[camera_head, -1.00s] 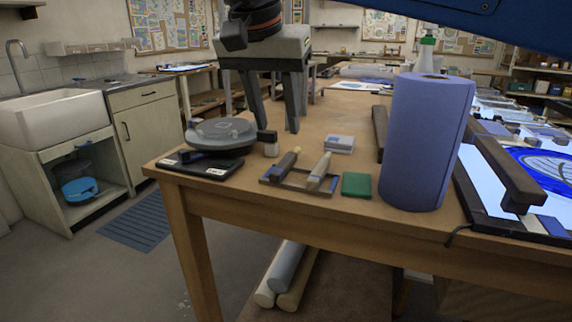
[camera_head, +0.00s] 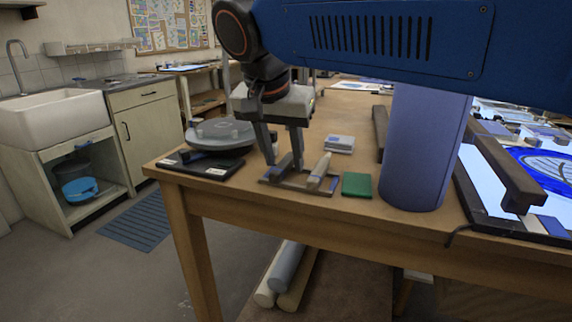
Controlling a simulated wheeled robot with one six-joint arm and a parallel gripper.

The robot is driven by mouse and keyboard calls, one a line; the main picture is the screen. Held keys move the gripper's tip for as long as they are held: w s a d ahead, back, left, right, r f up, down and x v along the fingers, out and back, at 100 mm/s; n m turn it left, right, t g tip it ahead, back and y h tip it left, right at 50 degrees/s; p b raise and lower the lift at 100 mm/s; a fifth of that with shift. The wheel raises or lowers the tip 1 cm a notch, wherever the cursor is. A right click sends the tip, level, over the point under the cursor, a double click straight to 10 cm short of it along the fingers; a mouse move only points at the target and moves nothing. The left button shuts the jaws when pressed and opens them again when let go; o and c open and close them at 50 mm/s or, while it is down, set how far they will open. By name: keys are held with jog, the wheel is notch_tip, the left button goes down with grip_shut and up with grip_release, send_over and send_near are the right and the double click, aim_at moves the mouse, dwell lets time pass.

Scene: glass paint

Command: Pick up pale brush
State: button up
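The pale brush (camera_head: 319,171) lies on the right side of a small dark tray (camera_head: 270,183) near the table's front edge. A darker brush (camera_head: 283,168) lies on the tray's left side, partly hidden by my gripper. My gripper (camera_head: 284,164) points down, with its two fingers apart. The fingertips are by the darker brush, one to each side of it in the picture. The right finger is just left of the pale brush, with a small gap in the picture. I cannot tell whether the fingers touch anything.
A grey round turntable (camera_head: 221,134) and a black flat device (camera_head: 203,166) are to the left. A green block (camera_head: 356,185) and a tall blue paper roll (camera_head: 420,150) stand to the right. Stacked pale blocks (camera_head: 340,143) lie behind.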

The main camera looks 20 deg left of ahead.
aim_at(283, 163)
grip_shut()
jog(key=shift+r, duration=0.1)
notch_tip(283, 163, up, 10)
dwell(0.6)
jog(key=shift+s, duration=0.2)
